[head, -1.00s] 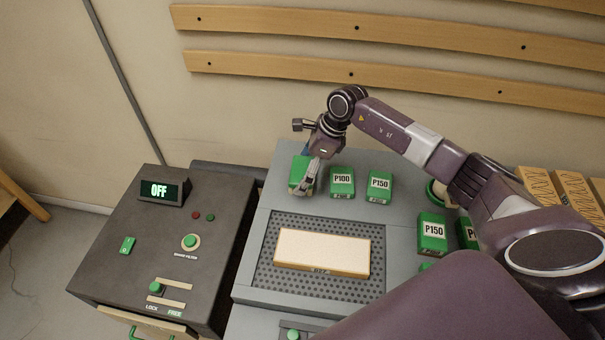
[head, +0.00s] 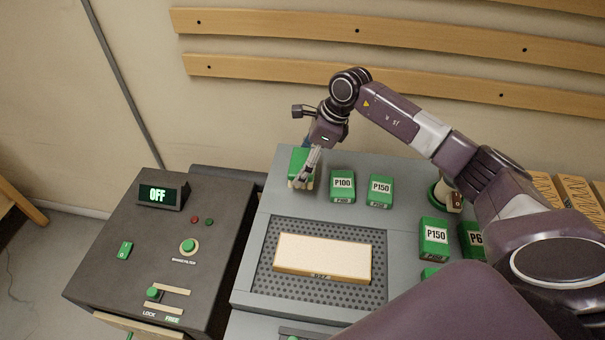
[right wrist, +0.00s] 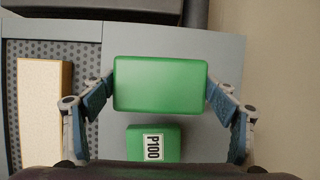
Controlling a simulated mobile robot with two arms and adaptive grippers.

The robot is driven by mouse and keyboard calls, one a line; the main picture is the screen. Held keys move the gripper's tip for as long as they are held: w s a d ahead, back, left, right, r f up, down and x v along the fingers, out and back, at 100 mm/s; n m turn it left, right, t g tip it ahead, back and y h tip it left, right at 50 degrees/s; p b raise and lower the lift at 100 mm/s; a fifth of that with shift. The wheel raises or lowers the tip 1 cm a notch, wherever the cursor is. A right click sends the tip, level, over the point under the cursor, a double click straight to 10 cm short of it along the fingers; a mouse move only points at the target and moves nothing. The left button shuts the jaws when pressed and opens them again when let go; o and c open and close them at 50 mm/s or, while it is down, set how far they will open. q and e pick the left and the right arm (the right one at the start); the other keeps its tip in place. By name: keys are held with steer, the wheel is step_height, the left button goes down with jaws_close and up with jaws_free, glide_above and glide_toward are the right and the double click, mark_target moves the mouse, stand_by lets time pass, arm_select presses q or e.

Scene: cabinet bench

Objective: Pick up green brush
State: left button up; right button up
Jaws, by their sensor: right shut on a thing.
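The green brush (head: 299,163) is a green block with pale bristles under it, at the far left corner of the grey bench top. My right gripper (head: 308,167) is shut on it from above, and the fingers hide part of its right side. In the right wrist view, the brush's smooth green top (right wrist: 160,84) lies between the two fingertips (right wrist: 160,88), one at each short side. Any gap between bristles and bench is too small to tell. My left gripper is not in view.
Green P100 (head: 342,186) and P150 (head: 380,190) blocks stand right of the brush. A pale wooden block (head: 322,257) lies on the perforated plate (head: 376,285) in front. A dark control box (head: 215,235) stands left, reading OFF. A wall with wooden slats is behind.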

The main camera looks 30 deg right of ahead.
mark_target(302, 161)
step_height(302, 161, up, 16)
steer(key=b, duration=0.3)
steer(key=shift+f, duration=0.25)
